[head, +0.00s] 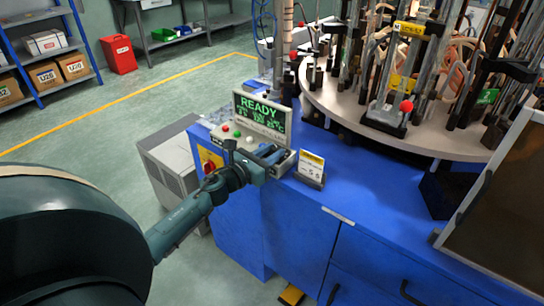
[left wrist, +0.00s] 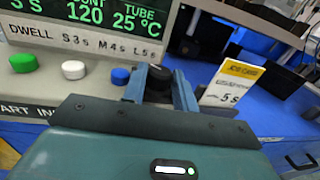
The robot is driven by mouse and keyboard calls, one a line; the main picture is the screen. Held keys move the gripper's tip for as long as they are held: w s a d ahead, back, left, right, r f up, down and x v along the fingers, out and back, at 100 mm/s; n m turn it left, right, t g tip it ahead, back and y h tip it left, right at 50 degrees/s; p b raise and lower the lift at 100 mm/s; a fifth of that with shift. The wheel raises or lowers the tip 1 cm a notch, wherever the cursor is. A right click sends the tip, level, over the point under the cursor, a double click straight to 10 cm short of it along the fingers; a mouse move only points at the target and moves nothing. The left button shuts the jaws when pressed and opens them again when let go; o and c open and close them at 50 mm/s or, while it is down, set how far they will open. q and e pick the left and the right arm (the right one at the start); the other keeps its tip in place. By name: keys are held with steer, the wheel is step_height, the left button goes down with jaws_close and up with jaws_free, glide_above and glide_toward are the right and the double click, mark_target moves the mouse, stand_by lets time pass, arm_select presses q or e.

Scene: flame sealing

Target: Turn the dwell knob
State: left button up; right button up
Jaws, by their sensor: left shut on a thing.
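The dwell knob (left wrist: 158,85) is dark and round, on the sloped front of the control panel. In the left wrist view it sits between the two blue-grey fingers of my left gripper (left wrist: 160,92), which are shut on it. In the head view my left gripper (head: 272,155) reaches the panel's right end, and the knob is hidden there by the fingers. The panel display (head: 261,112) reads READY. The label strip (left wrist: 85,40) reads DWELL S3s M4s L5s. A yellow and white card (left wrist: 232,83) showing 5 s stands right of the knob. My right gripper is out of view.
Green (left wrist: 23,62), white (left wrist: 73,69) and blue (left wrist: 120,75) buttons sit left of the knob. A red and yellow switch (head: 211,162) is on the blue cabinet's side. A round table (head: 335,105) with glassware fixtures stands behind. The blue top (head: 370,205) at front is mostly clear.

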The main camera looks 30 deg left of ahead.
arm_select(q)
steer(key=shift+a+m+h+b, duration=0.1)
steer(key=shift+m+h+b, duration=0.4)
steer(key=shift+h, duration=0.4)
steer(key=o, duration=0.7)
steer(key=shift+r+b+v, duration=0.15)
steer(key=shift+b+v, duration=0.25)
steer(key=shift+v, duration=2.85)
steer(key=shift+r+b+v, duration=0.15)
steer(key=shift+b+v, duration=0.25)
steer(key=shift+v, duration=2.9)
